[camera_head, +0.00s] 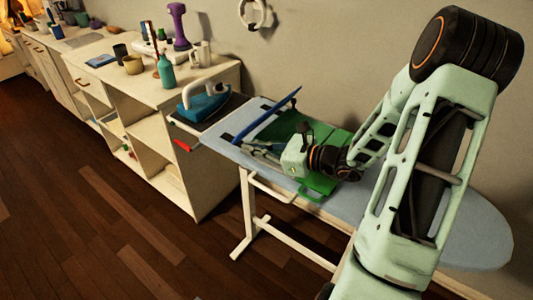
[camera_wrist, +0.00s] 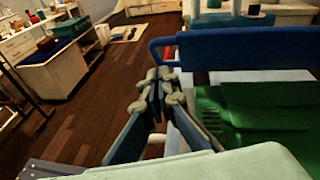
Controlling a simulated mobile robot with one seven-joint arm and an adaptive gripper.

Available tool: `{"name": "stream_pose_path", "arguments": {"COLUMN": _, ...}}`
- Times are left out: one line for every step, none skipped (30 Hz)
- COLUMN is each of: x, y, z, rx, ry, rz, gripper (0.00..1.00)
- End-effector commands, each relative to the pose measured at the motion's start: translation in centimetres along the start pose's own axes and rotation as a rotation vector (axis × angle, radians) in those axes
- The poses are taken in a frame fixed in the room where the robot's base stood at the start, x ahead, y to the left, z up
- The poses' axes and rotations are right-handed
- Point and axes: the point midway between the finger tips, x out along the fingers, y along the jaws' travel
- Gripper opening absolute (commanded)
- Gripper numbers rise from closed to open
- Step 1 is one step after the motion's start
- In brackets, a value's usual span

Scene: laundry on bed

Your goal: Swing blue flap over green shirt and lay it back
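The blue flap (camera_head: 268,114) stands raised and tilted over the left part of the ironing board, seen nearly edge-on. In the wrist view the blue flap (camera_wrist: 245,48) spans the upper right, with a looped handle (camera_wrist: 158,44) at its left. The green shirt (camera_head: 318,186) lies on the board, partly hidden by my arm; it also shows at right in the wrist view (camera_wrist: 262,112). My gripper (camera_head: 247,146) is low over the board, close to the flap. Its fingertips (camera_wrist: 160,78) come together just below the handle in the picture; I see nothing clearly held between them.
The pale blue ironing board (camera_head: 475,235) extends right, beneath my arm. A blue iron (camera_head: 203,103) stands at its left end. A white shelf unit (camera_head: 205,165) with bottles and cups is to the left. Wooden floor (camera_head: 90,230) is clear in front.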

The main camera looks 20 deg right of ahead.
Motion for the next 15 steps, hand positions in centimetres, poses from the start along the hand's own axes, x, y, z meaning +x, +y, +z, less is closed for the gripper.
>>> {"name": "stream_pose_path", "arguments": {"x": 0.32, "y": -0.03, "z": 0.39, "rx": -0.001, "ry": 0.001, "rz": 0.0, "gripper": 0.0}}
{"name": "stream_pose_path", "arguments": {"x": 0.48, "y": -0.03, "z": 0.53, "rx": 0.0, "ry": 0.001, "rz": 0.0, "gripper": 0.0}}
{"name": "stream_pose_path", "arguments": {"x": 0.66, "y": -0.01, "z": 0.69, "rx": 0.0, "ry": 0.001, "rz": 0.0, "gripper": 0.0}}
{"name": "stream_pose_path", "arguments": {"x": 0.77, "y": -0.01, "z": 0.78, "rx": 0.001, "ry": 0.001, "rz": 0.0, "gripper": 0.0}}
{"name": "stream_pose_path", "arguments": {"x": 0.84, "y": -0.01, "z": 0.85, "rx": 0.001, "ry": 0.001, "rz": 0.0, "gripper": 0.0}}
{"name": "stream_pose_path", "arguments": {"x": 0.91, "y": 0.0, "z": 0.91, "rx": 0.001, "ry": 0.001, "rz": 0.0, "gripper": 0.0}}
{"name": "stream_pose_path", "arguments": {"x": 0.94, "y": -0.01, "z": 0.94, "rx": 0.001, "ry": 0.001, "rz": 0.0, "gripper": 0.0}}
{"name": "stream_pose_path", "arguments": {"x": 0.96, "y": -0.01, "z": 0.95, "rx": 0.001, "ry": 0.001, "rz": 0.0, "gripper": 0.0}}
{"name": "stream_pose_path", "arguments": {"x": 0.97, "y": -0.01, "z": 0.95, "rx": 0.002, "ry": 0.001, "rz": 0.0, "gripper": 0.0}}
{"name": "stream_pose_path", "arguments": {"x": 0.96, "y": -0.01, "z": 0.95, "rx": 0.002, "ry": 0.001, "rz": -0.001, "gripper": 0.0}}
{"name": "stream_pose_path", "arguments": {"x": 0.96, "y": -0.01, "z": 0.94, "rx": 0.002, "ry": 0.001, "rz": -0.001, "gripper": 0.0}}
{"name": "stream_pose_path", "arguments": {"x": 0.95, "y": -0.01, "z": 0.94, "rx": 0.001, "ry": 0.001, "rz": 0.0, "gripper": 0.0}}
{"name": "stream_pose_path", "arguments": {"x": 0.95, "y": -0.01, "z": 0.94, "rx": 0.001, "ry": 0.001, "rz": 0.0, "gripper": 0.0}}
{"name": "stream_pose_path", "arguments": {"x": 0.95, "y": -0.01, "z": 0.94, "rx": 0.001, "ry": 0.001, "rz": 0.0, "gripper": 0.0}}
{"name": "stream_pose_path", "arguments": {"x": 0.94, "y": -0.01, "z": 0.94, "rx": 0.001, "ry": 0.001, "rz": 0.0, "gripper": 0.0}}
